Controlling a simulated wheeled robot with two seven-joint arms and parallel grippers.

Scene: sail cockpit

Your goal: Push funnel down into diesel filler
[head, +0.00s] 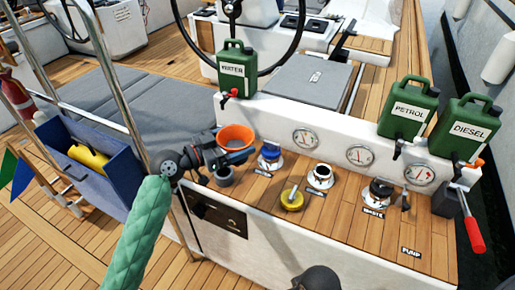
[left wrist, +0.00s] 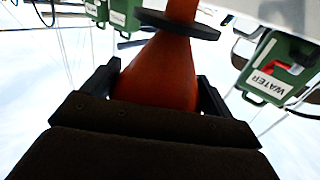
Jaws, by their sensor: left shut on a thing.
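An orange funnel (head: 236,137) is in my left gripper (head: 236,155), at the left end of the wooden filler deck. In the left wrist view the funnel (left wrist: 160,75) sits between the two dark fingers (left wrist: 155,92), with a dark disc around its narrow part. In the head view its mouth faces up; its lower end is hard to make out beside the gripper. An open filler with a black hole (head: 320,176) stands to the right, a yellow cap (head: 292,200) beside it. Its label is too small to read.
A blue-capped filler (head: 269,157) stands between funnel and open filler. A dark-capped filler (head: 381,190) is farther right. Green cans marked WATER (head: 236,68), PETROL (head: 408,107) and DIESEL (head: 465,126) stand behind. A red-handled lever (head: 474,233) is at the right edge.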

